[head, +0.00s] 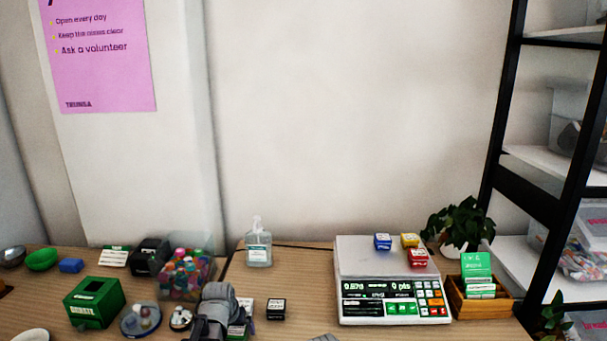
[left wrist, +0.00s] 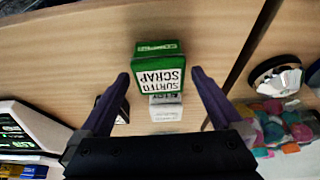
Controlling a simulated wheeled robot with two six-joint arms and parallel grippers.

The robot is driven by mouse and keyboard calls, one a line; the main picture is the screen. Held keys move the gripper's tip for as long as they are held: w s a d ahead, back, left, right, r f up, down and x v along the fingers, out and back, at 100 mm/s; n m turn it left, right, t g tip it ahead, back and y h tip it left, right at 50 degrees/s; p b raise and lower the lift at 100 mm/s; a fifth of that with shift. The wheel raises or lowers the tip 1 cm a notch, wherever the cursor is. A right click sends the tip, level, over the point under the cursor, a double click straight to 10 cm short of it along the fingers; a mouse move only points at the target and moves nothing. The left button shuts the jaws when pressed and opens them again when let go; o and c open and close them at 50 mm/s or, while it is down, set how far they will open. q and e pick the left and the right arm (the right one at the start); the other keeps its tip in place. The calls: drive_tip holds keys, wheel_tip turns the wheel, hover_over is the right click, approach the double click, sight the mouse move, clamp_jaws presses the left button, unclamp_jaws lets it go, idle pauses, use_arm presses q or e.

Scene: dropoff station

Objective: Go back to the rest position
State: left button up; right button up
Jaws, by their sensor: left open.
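My left gripper (head: 213,318) is low at the bottom of the head view, over the table between the tub of coloured pieces and the scale. In the left wrist view its two dark fingers stand apart, and the gripper (left wrist: 160,75) is open. A green and white box (left wrist: 158,66) lettered SCRAP shows in the gap between the fingertips, on the wooden table; no finger is seen closed on it. In the head view this box (head: 237,329) is partly hidden behind the gripper. My right gripper cannot be made out in either view.
The scale (head: 392,283) carries small blue, yellow and red boxes. A black box (head: 276,309) stands right of my left gripper, the tub (head: 186,272) to its left. A sanitizer bottle (head: 258,246), green box (head: 94,302), plant (head: 459,224) and wooden card box (head: 481,303) stand around. A shelf rises at right.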

use_arm(q)
drive_tip(key=shift+w+f, duration=0.2)
drive_tip(key=shift+f, duration=0.35)
use_arm(e)
drive_tip(key=shift+f, duration=0.55)
use_arm(q)
drive_tip(key=shift+r, duration=0.15)
use_arm(e)
drive_tip(key=shift+r, duration=0.15)
use_arm(q)
drive_tip(key=p+v, duration=1.2)
drive_tip(key=v, duration=0.1)
drive_tip(key=b+x, duration=1.3)
drive_tip(key=shift+f, duration=0.4)
drive_tip(key=a+r+n+p, duration=0.1)
drive_tip(key=a+r+p, duration=0.3)
drive_tip(key=r+p, duration=1)
drive_tip(key=shift+a+r+y, duration=0.15)
drive_tip(key=shift+r+y, duration=0.05)
drive_tip(key=shift+y, duration=0.1)
use_arm(e)
wheel_tip(320, 180, up, 14)
drive_tip(key=shift+f, duration=0.25)
